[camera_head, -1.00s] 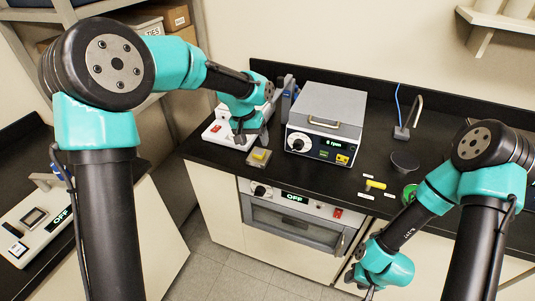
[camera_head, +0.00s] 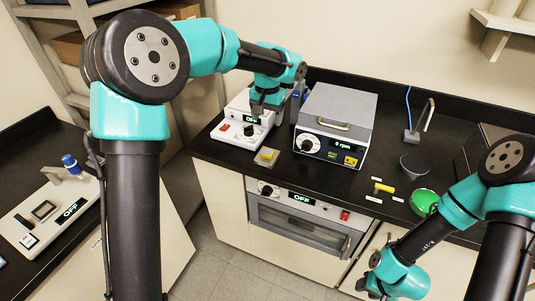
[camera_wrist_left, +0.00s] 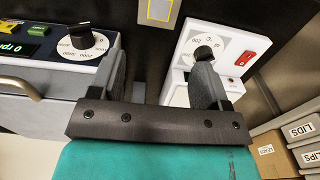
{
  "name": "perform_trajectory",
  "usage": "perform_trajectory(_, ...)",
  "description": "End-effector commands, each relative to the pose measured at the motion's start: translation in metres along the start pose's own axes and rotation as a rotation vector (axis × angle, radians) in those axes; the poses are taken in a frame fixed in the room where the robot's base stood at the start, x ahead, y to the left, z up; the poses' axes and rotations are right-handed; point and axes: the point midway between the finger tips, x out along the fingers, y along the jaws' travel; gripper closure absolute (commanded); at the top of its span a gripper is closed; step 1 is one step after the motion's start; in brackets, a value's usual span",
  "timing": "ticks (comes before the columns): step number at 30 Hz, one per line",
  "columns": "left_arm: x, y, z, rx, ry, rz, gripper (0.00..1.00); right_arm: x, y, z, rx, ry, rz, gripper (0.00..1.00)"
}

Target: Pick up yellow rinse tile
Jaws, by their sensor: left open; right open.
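In the left wrist view a yellow-edged grey square (camera_wrist_left: 159,10) shows at the top edge, partly cut off, beyond the fingertips. My left gripper (camera_head: 264,108) is open and empty. My right gripper (camera_head: 370,286) is low at the front right, far from the tile.
The white unit (camera_head: 232,128) with a knob and the grey box reading 0 rpm (camera_head: 330,145) flank the left gripper.

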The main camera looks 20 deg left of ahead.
Motion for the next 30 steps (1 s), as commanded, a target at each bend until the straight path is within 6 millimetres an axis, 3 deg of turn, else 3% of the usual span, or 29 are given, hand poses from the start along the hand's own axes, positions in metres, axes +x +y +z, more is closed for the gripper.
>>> perform_trajectory(15,0.084,0.0,0.0,0.0,-0.002,0.001,0.3,0.0,0.0,0.0,0.0,0.0,0.0,0.57)
perform_trajectory(30,0.094,0.0,0.0,0.001,-0.001,0.001,0.3,0.0,0.0,0.0,0.0,0.0,0.0,0.57)
